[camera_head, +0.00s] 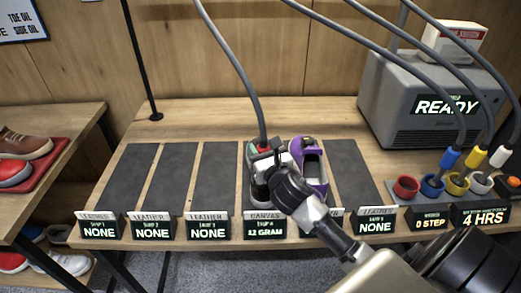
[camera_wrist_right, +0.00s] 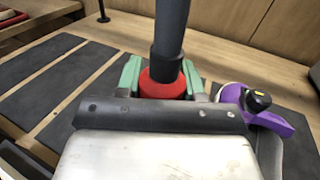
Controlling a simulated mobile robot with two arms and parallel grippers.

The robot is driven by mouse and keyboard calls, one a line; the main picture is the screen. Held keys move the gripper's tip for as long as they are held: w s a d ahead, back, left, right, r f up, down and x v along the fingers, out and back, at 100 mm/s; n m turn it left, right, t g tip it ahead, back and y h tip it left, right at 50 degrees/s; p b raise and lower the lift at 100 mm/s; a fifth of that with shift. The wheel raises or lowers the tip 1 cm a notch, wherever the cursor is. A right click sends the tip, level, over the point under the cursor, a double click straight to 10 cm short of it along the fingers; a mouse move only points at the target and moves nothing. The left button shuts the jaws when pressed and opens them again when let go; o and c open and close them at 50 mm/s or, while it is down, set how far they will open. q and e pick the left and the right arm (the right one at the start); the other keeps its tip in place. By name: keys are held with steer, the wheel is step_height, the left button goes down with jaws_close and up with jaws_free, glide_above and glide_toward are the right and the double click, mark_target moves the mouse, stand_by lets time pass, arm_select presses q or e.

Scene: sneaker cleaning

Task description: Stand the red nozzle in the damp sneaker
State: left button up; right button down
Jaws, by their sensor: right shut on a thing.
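The red nozzle (camera_head: 264,148), on the end of a grey hose, is in my right gripper (camera_head: 268,158). My left gripper is not in view.
A purple sneaker (camera_head: 323,175) stands close on the right. Three dark bays at the left are empty. Blue (camera_head: 450,158), yellow (camera_head: 476,158) and white (camera_head: 500,156) nozzles stand at the right by coloured cups. A grey machine (camera_head: 410,110) reads READY.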

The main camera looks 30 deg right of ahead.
steer(key=shift+r, duration=0.1)
steer(key=c, duration=1)
jaws_free()
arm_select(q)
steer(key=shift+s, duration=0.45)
arm_select(e)
steer(key=shift+o, duration=1.4)
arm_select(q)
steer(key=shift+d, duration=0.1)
arm_select(e)
steer(key=shift+s, duration=0.3)
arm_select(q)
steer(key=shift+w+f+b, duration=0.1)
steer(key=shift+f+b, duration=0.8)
arm_select(e)
steer(key=s+a, duration=0.2)
steer(key=s, duration=0.9)
steer(key=shift+s, duration=0.15)
